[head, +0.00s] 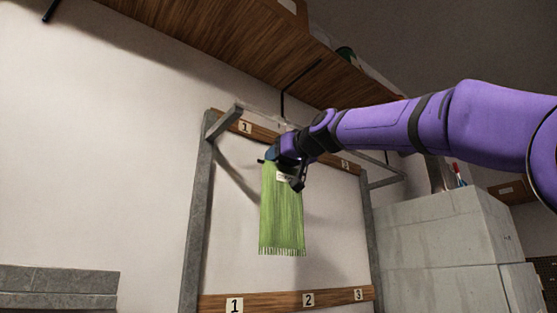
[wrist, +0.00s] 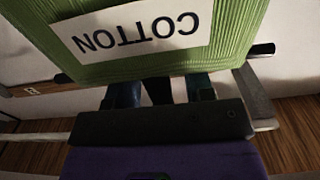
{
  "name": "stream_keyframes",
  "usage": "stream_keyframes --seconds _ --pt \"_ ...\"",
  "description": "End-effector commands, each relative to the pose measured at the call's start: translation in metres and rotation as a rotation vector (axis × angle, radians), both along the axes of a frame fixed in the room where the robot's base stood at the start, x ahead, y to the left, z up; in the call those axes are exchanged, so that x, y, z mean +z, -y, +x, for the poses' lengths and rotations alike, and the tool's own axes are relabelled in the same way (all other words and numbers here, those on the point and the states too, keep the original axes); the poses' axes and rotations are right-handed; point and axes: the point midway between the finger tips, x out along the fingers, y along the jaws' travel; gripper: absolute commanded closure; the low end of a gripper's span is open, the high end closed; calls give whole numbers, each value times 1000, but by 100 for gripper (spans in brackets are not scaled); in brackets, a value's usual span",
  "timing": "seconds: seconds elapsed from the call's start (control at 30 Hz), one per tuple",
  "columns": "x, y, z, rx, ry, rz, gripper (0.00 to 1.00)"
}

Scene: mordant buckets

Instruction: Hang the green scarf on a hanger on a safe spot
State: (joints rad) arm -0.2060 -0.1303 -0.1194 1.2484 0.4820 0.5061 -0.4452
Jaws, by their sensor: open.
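The green scarf (head: 282,215) hangs straight down with a fringed lower edge, in front of the rack's upper part. In the wrist view the scarf (wrist: 225,58) fills the top and bears a white label reading COTTON (wrist: 145,38). Dark bar ends, apparently of a hanger (wrist: 262,50), stick out on both sides of the scarf. My gripper (head: 287,168) is at the scarf's top in the head view. In the wrist view my gripper's fingers (wrist: 160,92) are spread, open, close to the scarf; their tips are partly hidden by it. What bears the hanger is hidden.
A grey-post rack (head: 196,225) has an upper wooden rail (head: 262,132) and a lower wooden rail (head: 270,302) with number tags. Arms jut from its top corners. A wooden shelf (head: 215,40) overhangs above. Concrete blocks (head: 430,240) stand at right.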

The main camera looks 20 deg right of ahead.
Motion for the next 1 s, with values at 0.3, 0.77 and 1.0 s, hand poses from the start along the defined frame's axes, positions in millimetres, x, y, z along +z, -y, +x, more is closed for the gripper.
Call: stream_keyframes --seconds 0.3,0.77,1.0 --pt "1 17 -53 0 4 1 52" --pt "0 32 -97 0 1 0 52" --pt "-2 32 -98 -1 -3 0 52"
